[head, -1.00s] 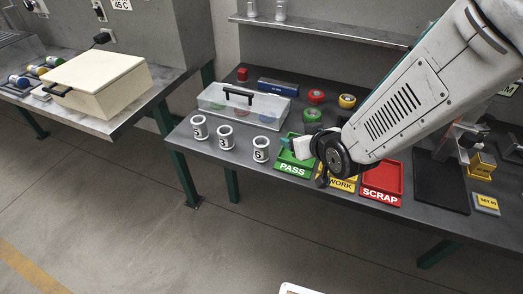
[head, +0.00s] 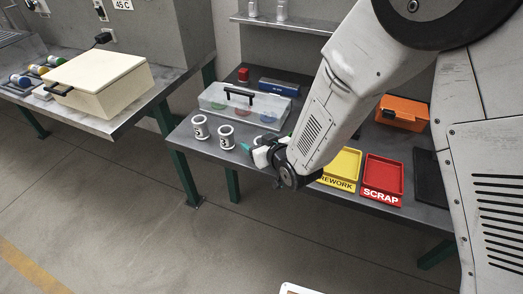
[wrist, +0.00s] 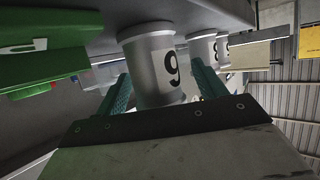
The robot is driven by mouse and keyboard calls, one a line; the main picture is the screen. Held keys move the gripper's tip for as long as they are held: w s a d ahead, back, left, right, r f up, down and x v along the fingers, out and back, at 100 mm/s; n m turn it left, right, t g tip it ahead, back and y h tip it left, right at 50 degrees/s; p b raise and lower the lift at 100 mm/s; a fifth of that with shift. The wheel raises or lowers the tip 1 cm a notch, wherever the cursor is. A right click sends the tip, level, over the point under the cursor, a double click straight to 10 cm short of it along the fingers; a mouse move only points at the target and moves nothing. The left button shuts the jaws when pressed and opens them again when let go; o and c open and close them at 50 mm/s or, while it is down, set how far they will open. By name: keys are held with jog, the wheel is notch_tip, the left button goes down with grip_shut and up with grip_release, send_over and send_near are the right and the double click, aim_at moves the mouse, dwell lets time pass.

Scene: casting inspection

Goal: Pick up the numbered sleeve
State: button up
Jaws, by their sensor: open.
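A grey-white numbered sleeve (wrist: 155,70) stands on the bench between the two teal fingers of my gripper (wrist: 163,88). The wrist view is upside down, and the dark digit on its label looks like a 9 there, so a 6 upright. The fingers are open, one on each side; I cannot tell whether either touches it.
A clear lidded box (head: 243,105) with a black handle stands behind the sleeves. The yellow REWORK tray (head: 342,165) and red SCRAP tray (head: 383,178) lie to the right. The green tray (wrist: 45,68) is close beside my gripper. An orange case (head: 402,112) is farther back.

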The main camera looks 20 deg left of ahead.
jog(key=shift+c, duration=0.3)
jog(key=shift+w, duration=0.1)
jog(key=c, duration=1.3)
jog(key=shift+r, duration=0.2)
